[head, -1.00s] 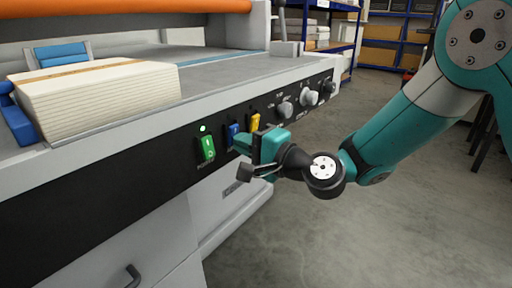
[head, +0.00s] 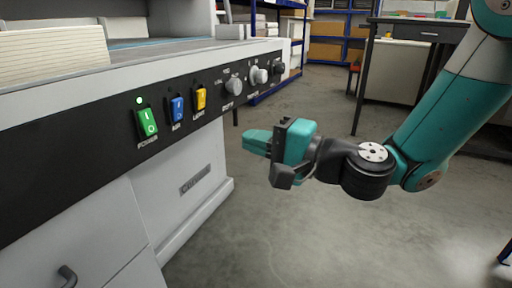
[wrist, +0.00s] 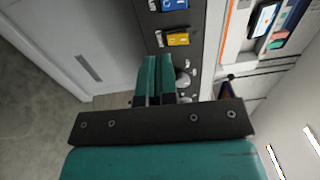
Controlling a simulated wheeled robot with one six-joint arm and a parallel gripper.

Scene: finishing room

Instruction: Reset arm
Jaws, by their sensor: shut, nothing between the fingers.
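My gripper (head: 256,142) is teal and black, at the end of my arm on the right of the head view. It is shut and empty, held in the air to the right of the machine's black control panel (head: 112,150) and apart from it. In the wrist view its two teal fingers (wrist: 156,78) lie together, with the panel beyond them. The panel carries a green power switch (head: 147,122) with a lit green lamp above it, a blue switch (head: 178,109), a yellow switch (head: 201,99) and several grey and black knobs (head: 234,86).
A stack of paper (head: 50,55) lies on the machine's top at left. A dark-legged table (head: 420,30) stands at the back right. Blue shelving (head: 345,45) holds boxes behind. The grey floor (head: 300,235) below and right of my gripper is clear.

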